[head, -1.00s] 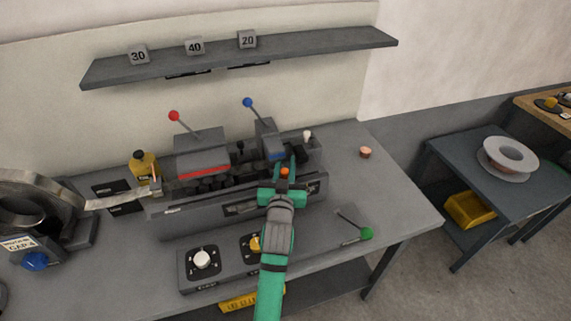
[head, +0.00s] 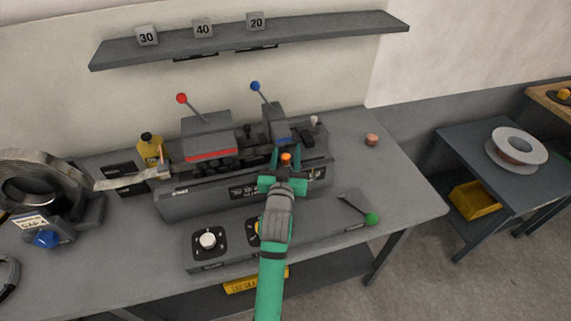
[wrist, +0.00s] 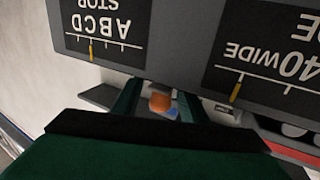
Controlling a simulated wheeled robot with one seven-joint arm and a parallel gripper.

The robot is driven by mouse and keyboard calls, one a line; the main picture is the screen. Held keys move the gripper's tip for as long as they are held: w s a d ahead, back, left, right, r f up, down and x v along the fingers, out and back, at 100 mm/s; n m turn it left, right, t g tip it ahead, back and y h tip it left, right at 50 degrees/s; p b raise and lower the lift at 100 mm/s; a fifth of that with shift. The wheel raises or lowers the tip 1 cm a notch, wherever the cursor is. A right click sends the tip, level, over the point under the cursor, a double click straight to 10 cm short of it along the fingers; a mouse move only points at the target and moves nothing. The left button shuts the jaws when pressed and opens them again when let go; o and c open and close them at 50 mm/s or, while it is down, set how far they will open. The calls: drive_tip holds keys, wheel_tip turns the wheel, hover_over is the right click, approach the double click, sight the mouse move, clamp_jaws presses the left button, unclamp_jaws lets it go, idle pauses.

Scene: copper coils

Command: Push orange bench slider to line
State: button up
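The orange slider knob (head: 286,157) is at the front right part of the dark bench machine (head: 195,204). In the wrist view the orange knob (wrist: 160,102) shows between my two dark green fingers, with a visible gap on each side. My gripper (head: 286,154) is open around it; contact is not clear. The wrist view shows two black scale plates upside down: one reading ABCD STOP (wrist: 104,27) with a yellow-orange mark, and one reading 40 WIDE (wrist: 268,55) with a similar mark. Which line is the slider's cannot be told.
A red-knobbed lever (head: 182,98) and a blue-knobbed lever (head: 255,86) rise behind. A dial panel (head: 208,241) and a green-knobbed rod (head: 371,218) lie in front. The bench's right end is mostly clear, with a small copper piece (head: 372,139).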

sight(286, 163)
drive_tip(key=s, duration=1)
drive_tip(key=shift+a, duration=0.4)
